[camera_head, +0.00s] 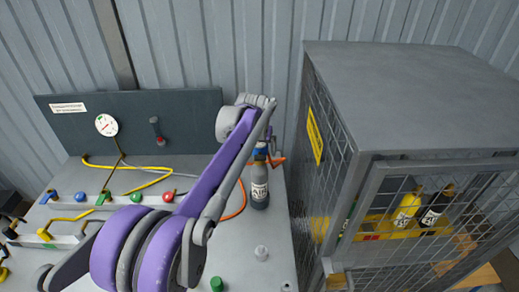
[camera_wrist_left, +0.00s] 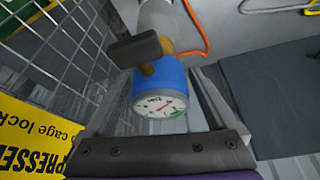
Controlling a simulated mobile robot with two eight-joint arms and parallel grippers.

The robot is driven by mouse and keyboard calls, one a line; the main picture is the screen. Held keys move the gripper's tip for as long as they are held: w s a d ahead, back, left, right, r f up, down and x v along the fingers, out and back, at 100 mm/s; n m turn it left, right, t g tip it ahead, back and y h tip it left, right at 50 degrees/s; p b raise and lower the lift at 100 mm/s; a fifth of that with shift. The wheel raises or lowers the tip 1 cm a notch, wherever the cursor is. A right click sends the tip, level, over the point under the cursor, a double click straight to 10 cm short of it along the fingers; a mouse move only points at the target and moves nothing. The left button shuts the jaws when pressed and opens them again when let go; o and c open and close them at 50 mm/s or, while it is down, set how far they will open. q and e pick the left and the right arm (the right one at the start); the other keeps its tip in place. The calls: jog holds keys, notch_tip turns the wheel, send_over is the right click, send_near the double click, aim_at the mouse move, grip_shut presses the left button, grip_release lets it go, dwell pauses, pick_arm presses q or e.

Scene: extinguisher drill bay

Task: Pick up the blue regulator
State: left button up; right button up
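The blue regulator (camera_wrist_left: 160,85) has a white round dial facing the camera in the left wrist view. A dark knob or lever (camera_wrist_left: 136,48) juts from the brass stem beside it. It sits on top of a grey cylinder (camera_head: 259,188) with a white label, standing on the bench. In the head view only a bit of blue shows, mostly behind my arm. My left gripper (camera_wrist_left: 160,72) has its two fingers on either side of the regulator, with narrow gaps visible, so it looks open around it. My right gripper is not in view.
A mesh cage (camera_head: 425,100) with yellow and black cylinders stands close on the right. A dark panel (camera_head: 130,120) with a gauge backs the bench. Hoses, coloured knobs (camera_head: 168,196) and a small pale fitting (camera_head: 261,253) are on the bench.

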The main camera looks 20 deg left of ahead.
pick_arm(q)
jog(key=c, duration=1.3)
jog(key=shift+o, duration=0.2)
jog(key=shift+r, duration=0.1)
notch_tip(320, 180, up, 10)
jog(key=shift+f+p, duration=0.1)
jog(key=shift+p, duration=0.3)
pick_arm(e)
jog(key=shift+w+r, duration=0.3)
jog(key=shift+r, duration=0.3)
